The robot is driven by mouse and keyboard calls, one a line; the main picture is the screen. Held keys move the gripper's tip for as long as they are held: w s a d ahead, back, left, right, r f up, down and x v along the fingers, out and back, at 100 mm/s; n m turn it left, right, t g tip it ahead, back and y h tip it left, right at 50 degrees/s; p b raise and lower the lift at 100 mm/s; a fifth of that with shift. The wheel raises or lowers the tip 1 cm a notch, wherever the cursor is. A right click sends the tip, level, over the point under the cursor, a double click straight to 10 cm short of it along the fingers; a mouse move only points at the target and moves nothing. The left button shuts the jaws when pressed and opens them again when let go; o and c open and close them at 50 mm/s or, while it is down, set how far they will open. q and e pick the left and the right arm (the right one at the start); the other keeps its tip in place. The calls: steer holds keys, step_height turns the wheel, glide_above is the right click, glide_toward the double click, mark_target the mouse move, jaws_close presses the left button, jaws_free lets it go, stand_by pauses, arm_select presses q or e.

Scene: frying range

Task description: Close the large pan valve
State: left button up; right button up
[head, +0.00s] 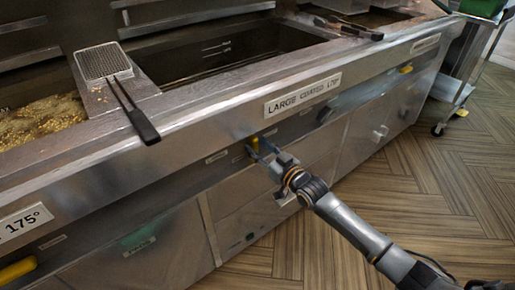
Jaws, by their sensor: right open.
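The large pan (215,52) is a wide dark basin set in the steel fryer top, above the front label reading "LARGE COATED 175°" (302,93). Below that label, a small yellow valve handle (253,144) sits on the front panel, mostly hidden by my gripper. My right gripper (257,151) is open, its fingers at the yellow handle. I cannot tell whether they touch it. My left gripper is not in view.
Other yellow handles show at the lower left (17,270) and upper right (406,69). A wire skimmer (103,62) lies on the top, its black handle jutting over the front edge. A wheeled cart (460,85) stands at right. Wooden floor in front is open.

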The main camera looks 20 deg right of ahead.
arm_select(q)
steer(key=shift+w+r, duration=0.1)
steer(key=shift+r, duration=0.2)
arm_select(e)
steer(key=shift+w+a, duration=0.2)
steer(key=shift+w, duration=0.25)
jaws_close()
